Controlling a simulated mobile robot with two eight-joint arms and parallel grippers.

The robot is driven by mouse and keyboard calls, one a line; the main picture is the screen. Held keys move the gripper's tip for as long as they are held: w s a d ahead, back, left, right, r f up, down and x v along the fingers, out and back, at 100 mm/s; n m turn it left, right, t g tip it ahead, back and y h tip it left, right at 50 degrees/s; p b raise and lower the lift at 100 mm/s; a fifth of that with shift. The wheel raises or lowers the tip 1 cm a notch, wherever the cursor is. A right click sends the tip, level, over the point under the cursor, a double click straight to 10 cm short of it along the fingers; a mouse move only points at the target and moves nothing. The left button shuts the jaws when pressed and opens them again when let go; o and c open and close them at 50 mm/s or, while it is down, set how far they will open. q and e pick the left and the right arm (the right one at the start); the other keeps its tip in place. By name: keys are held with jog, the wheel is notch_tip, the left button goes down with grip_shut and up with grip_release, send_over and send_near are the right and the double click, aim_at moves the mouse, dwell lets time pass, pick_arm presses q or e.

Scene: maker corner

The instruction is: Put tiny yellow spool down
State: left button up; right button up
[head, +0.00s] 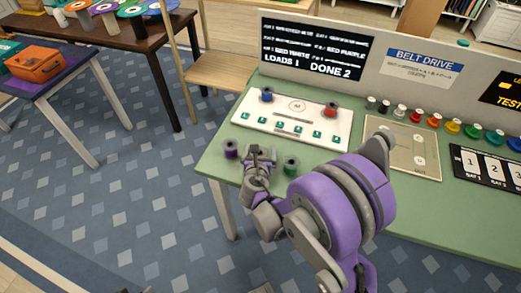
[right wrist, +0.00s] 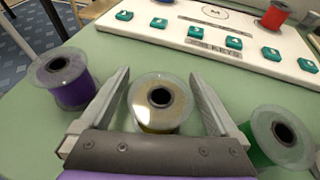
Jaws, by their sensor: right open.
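The tiny yellow spool (right wrist: 150,122) has clear flanges and a dark centre hole. In the right wrist view it appears to stand upright on the green table, between the two fingers of my right gripper (right wrist: 161,82). The fingers are open, with a gap visible on each side of the spool. In the head view my right gripper (head: 262,154) is low at the table's near left part, and I cannot make out the yellow spool there.
A purple spool (right wrist: 62,78) stands left of the gripper and a green spool (right wrist: 280,136) right of it, both close. A white board (head: 290,122) with teal tiles and blue and red spools lies behind. Several coloured spools line the back, beside a beige plate (head: 402,150).

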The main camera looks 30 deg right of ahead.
jog(key=p+v, duration=0.1)
jog(key=v, duration=1.1)
jog(key=shift+d+r, duration=0.1)
jog(key=shift+r, duration=0.1)
jog(key=shift+s+d+m, duration=0.1)
jog(key=shift+s+m, duration=0.15)
jog(key=shift+m, duration=0.25)
jog(key=s+m, duration=0.1)
jog(key=m, duration=0.1)
jog(key=s+m+g, duration=0.1)
jog(key=m, duration=0.1)
jog(key=s+d+m+g+y, duration=0.1)
jog(key=m, duration=0.1)
jog(key=shift+f, duration=0.3)
jog(key=s+a+m+g+y, duration=0.2)
jog(key=s+m, duration=0.4)
jog(key=m, duration=0.5)
jog(key=s+a+m+g+y, duration=0.2)
jog(key=s+a+m+y, duration=0.2)
jog(key=s+m, duration=0.3)
jog(key=m, duration=0.4)
jog(key=shift+a+r+y, duration=0.25)
jog(key=shift+a+y, duration=0.05)
jog(key=shift+y, duration=0.1)
jog(key=shift+d, duration=0.1)
